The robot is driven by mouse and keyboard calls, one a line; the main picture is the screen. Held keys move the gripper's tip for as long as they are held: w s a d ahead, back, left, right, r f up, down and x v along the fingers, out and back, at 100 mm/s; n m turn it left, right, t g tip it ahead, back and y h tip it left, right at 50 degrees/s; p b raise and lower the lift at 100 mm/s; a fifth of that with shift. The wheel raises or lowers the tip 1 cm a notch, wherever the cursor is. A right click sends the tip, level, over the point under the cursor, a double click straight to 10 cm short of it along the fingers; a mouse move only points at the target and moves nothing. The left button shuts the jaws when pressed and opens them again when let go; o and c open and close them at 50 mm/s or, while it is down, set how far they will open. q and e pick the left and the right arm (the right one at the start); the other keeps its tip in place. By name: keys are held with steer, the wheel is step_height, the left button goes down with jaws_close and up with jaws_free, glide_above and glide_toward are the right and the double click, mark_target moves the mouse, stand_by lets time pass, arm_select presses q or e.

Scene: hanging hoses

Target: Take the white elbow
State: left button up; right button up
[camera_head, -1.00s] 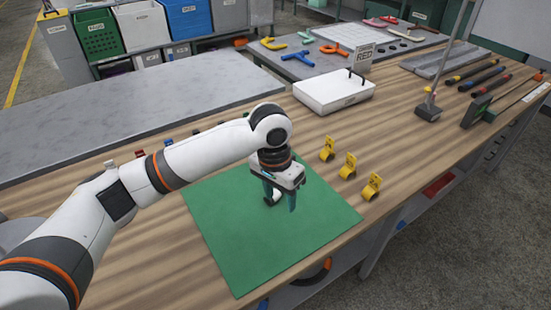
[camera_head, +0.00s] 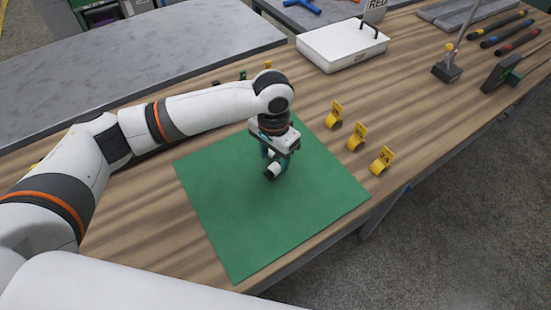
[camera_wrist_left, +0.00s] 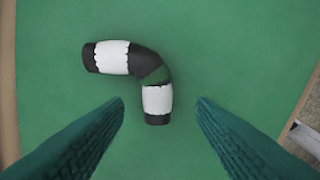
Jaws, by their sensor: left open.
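The white elbow (camera_wrist_left: 113,58) lies on the green mat (camera_wrist_left: 60,140) in the left wrist view. It is a bent piece with white bands, black ends and a dark greenish bend. In the head view its light end (camera_head: 271,171) shows just under my left gripper (camera_head: 277,162), which hides the rest. In the left wrist view the fingers of my left gripper (camera_wrist_left: 160,103) are apart, with one end of the elbow between their tips in the picture. I see no contact. My right gripper is out of view.
Several yellow clips (camera_head: 356,138) stand on the wooden bench (camera_head: 420,110) right of the mat. A white case (camera_head: 343,45) is behind, with a brush (camera_head: 447,70) and handled tools (camera_head: 497,36) farther right. The front of the mat is clear.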

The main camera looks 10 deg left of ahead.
mark_target(273, 167)
arm_select(q)
step_height(273, 167, down, 4)
steer(key=shift+a+f, duration=0.1)
steer(key=shift+a, duration=0.05)
steer(key=c, duration=1.1)
